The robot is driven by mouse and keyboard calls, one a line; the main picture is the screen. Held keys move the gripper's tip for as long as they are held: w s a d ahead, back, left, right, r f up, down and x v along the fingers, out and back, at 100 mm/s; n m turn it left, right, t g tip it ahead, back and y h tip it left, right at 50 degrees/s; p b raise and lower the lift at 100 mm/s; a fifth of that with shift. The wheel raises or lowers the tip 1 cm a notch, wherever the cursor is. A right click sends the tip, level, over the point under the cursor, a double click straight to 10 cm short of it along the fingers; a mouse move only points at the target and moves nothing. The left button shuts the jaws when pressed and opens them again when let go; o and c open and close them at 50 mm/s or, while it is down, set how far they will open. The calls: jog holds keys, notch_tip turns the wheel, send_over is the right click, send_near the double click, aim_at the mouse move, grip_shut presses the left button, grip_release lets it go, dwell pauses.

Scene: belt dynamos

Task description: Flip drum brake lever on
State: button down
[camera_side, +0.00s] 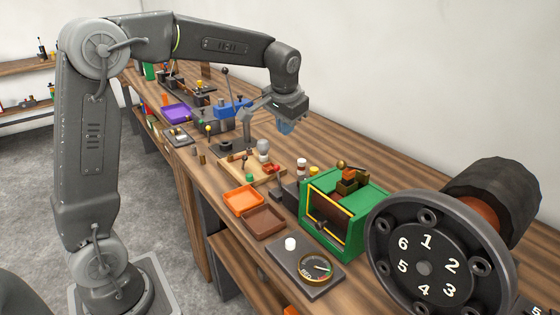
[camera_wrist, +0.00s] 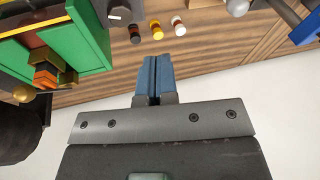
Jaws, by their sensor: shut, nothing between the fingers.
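Several levers stand on the bench, and I cannot tell which one is the drum brake lever. A tall lever with a dark ball (camera_side: 225,71) rises at the back by the blue block. A short lever with a yellow ball (camera_side: 208,129) stands left of my gripper. A brass-knobbed lever (camera_side: 341,164) is on top of the green box (camera_side: 352,232); its knob (camera_wrist: 22,93) shows at the left of the wrist view. My gripper (camera_side: 286,127) hangs above the bench toward the wall side, pointing down. Its blue fingers (camera_wrist: 157,64) are together and empty, touching nothing.
Small banded cylinders (camera_wrist: 155,30) stand beyond the fingertips. An orange tray (camera_side: 243,212), a brown tray (camera_side: 264,234) and a gauge plate (camera_side: 289,270) sit near the front edge. A large numbered wheel (camera_side: 398,285) blocks the right. Bare wood (camera_side: 330,145) lies along the wall.

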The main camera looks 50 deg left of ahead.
jog(key=f, duration=0.1)
send_over(279, 178)
jog(key=shift+d+f, duration=0.15)
jog(key=shift+f, duration=5.85)
jog(key=shift+a+f, duration=0.1)
jog(key=shift+a, duration=0.85)
jog(key=shift+d, duration=0.1)
